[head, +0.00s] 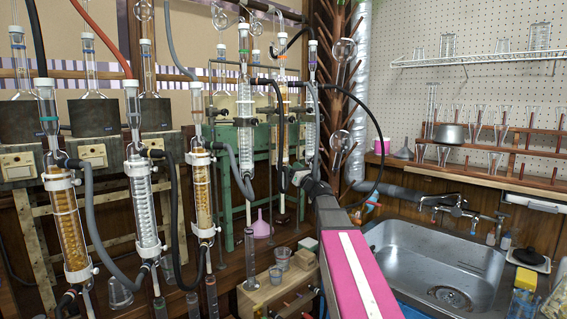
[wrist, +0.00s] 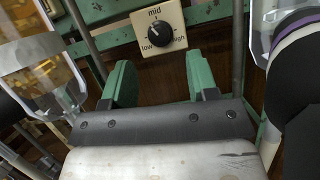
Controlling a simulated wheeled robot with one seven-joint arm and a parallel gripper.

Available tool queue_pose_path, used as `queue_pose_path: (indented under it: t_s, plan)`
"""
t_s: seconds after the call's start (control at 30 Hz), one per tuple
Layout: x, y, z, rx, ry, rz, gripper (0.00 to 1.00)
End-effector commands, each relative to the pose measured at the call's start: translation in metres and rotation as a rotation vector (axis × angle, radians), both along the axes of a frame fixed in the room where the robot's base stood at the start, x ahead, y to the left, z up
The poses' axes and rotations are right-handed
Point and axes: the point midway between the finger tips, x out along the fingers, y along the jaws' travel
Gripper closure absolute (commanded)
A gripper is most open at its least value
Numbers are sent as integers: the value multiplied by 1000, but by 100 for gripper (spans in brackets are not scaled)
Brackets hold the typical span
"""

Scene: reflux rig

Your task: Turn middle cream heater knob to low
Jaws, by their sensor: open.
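A cream plate (wrist: 178,22) shows at the top of the wrist view, marked low, mid and high, on green framework. Its round black knob (wrist: 160,38) has a pointer that looks turned up toward mid. My gripper (wrist: 160,82) is open and empty; its two green fingers stand apart, with the knob beyond and above the gap between them. The fingers are not closed around the knob. In the head view my gripper (head: 302,180) is at the green rack, partly hidden by hoses and glassware. I cannot pick out this knob there.
Glass condensers (head: 146,205) with grey and black hoses stand close together in front of the heaters. In the wrist view, glassware (wrist: 40,75) is close on the left and a black and white part (wrist: 300,70) on the right. A sink (head: 430,265) is at right.

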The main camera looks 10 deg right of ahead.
Motion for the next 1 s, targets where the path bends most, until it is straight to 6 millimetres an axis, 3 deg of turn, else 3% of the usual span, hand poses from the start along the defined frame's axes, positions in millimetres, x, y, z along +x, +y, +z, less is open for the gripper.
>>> queue_pose_path:
  t_s: [0.1,0.3,0.73,0.77,0.9,1.0]
  plan:
    - [20,11,9,-1,-1,1,46]
    - [37,22,17,-2,0,1,46]
    - [42,27,20,-2,0,0,46]
    - [42,27,20,-2,0,0,53]
    - [42,27,20,-2,0,0,95]
    - [42,26,20,-2,0,0,95]
